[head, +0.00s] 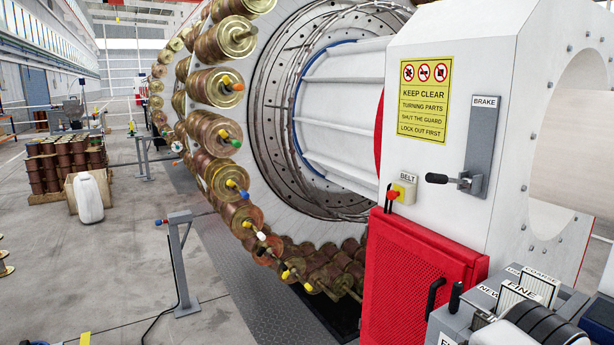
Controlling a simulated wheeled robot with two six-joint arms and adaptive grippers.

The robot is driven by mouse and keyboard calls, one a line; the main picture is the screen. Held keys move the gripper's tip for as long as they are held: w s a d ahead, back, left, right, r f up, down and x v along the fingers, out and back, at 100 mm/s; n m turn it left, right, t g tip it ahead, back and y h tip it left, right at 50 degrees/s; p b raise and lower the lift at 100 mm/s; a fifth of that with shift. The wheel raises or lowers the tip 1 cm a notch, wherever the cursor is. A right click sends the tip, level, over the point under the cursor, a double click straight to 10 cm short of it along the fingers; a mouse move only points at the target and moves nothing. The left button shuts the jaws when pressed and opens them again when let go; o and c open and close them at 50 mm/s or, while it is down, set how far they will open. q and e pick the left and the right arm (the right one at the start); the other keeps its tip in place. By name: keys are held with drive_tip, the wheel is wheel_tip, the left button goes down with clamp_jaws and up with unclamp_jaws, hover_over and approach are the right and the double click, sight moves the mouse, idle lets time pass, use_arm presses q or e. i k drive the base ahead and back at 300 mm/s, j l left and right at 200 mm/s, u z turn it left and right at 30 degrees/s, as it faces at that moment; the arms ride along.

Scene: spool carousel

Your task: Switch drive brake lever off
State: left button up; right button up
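The brake lever (452,180) has a black knob and a grey metal pivot. It sticks out to the left, about level, from a grey upright plate (482,140) labelled BRAKE. The plate is on the front of the white machine housing (430,50).
A red guard (415,285) with a black handle stands below. A grey labelled holder (462,325) fills the lower right. Bronze spools (217,87) ring the carousel at left.

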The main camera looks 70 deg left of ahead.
sight(432, 178)
drive_tip(key=u, duration=1.55)
